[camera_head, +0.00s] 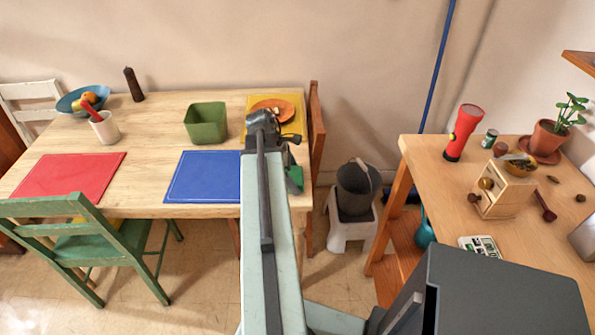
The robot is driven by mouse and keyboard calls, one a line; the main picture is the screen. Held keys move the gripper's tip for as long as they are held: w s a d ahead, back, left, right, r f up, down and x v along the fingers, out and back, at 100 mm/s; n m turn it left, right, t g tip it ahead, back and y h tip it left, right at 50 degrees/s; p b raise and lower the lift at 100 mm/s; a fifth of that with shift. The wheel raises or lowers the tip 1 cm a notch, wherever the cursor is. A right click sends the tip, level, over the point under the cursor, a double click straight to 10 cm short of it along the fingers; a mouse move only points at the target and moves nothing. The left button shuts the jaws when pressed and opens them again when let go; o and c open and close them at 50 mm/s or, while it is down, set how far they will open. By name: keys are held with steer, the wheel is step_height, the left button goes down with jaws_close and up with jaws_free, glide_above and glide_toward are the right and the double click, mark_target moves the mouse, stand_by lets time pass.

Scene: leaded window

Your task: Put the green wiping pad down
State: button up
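The green wiping pad (295,179) hangs below the end of my arm, just right of the arm and by the right end of the dining table (150,134). My gripper (290,152) points down and appears shut on the pad's top. The arm hides part of the gripper and the pad's left side. I cannot tell whether the pad touches the table edge or is clear of it.
A blue mat (205,177), red mat (70,177), green bin (206,123) and yellow mat (290,101) with an orange plate (272,107) lie on the table. A white stool (347,232) with a dark bucket (356,190) stands right. A wooden desk (440,175) stands beyond it.

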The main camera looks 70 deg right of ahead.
steer(key=shift+r+p, duration=0.5)
steer(key=shift+p, duration=0.05)
steer(key=p+v, duration=1)
steer(key=v, duration=0.1)
steer(key=shift+r, duration=0.2)
steer(key=shift+w, duration=0.15)
steer(key=w+a+f+m+t, duration=0.1)
steer(key=w+a+m+t, duration=0.1)
steer(key=w+a, duration=2.15)
steer(key=a, duration=0.7)
steer(key=w+a+m+t+y, duration=0.1)
steer(key=w+a, duration=0.2)
steer(key=a, duration=0.8)
steer(key=w+a+f+m+t, duration=0.1)
steer(key=w+a, duration=0.3)
steer(key=a, duration=0.7)
steer(key=shift+y, duration=0.4)
